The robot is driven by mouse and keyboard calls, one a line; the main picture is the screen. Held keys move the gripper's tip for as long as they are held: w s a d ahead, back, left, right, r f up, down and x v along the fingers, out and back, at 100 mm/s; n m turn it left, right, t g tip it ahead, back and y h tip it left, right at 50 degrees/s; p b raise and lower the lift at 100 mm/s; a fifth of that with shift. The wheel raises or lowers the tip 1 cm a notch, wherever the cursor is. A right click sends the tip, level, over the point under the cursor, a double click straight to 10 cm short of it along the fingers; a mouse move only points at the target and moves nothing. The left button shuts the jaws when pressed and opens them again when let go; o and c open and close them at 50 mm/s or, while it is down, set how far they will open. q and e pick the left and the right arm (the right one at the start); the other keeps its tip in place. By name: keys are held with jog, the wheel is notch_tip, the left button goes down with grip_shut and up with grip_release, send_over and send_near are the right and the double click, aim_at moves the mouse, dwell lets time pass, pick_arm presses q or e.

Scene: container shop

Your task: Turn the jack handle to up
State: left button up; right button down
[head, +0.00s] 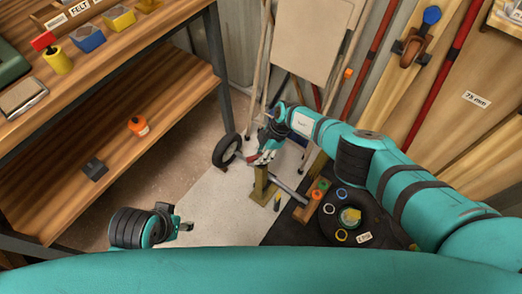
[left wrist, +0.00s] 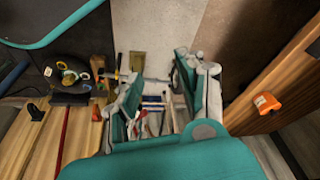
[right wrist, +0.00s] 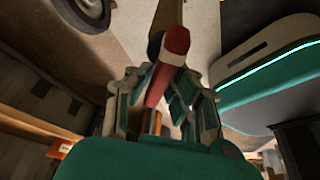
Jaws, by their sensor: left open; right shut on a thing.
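The jack handle has a red grip with a pale band; it fills the middle of the right wrist view (right wrist: 170,62). My right gripper (right wrist: 160,98) is shut around this grip, and the fingers cover its lower part. In the head view my right gripper (head: 267,150) is above an olive post (head: 261,187), with a grey bar (head: 288,188) beside it. How the handle joins the jack is hidden. My left gripper (head: 182,223) is open and empty, over the floor left of the post; its spread fingers show in the left wrist view (left wrist: 158,85).
A wheel (head: 226,150) stands just left of my right gripper. A dark mat (head: 287,231) holds a tire (head: 330,226) and several coloured rings. A wooden shelf (head: 60,170) with an orange item (head: 138,126) is on the left. Boards and poles lean behind. Pale floor between is free.

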jog(key=m+p, duration=0.2)
jog(key=m+t+p, duration=0.1)
jog(key=shift+r+m+p, duration=0.2)
jog(key=shift+m+p, duration=0.15)
jog(key=shift+m, duration=0.05)
jog(key=m+t+p, duration=0.2)
jog(key=m+p, duration=0.1)
jog(key=m, duration=0.1)
jog(key=shift+f+m, duration=0.15)
jog(key=shift+m, duration=0.15)
pick_arm(q)
jog(key=s+f, duration=0.3)
jog(key=f, duration=0.8)
jog(key=s+f+g, duration=0.1)
jog(key=s+f, duration=0.2)
jog(key=f, duration=0.9)
jog(key=shift+a+f, duration=0.3)
pick_arm(e)
jog(key=shift+m+t+h, duration=0.3)
jog(key=shift+m, duration=0.2)
jog(key=c, duration=1.2)
grip_release()
jog(key=shift+c, duration=0.2)
pick_arm(q)
jog(key=shift+g, duration=0.3)
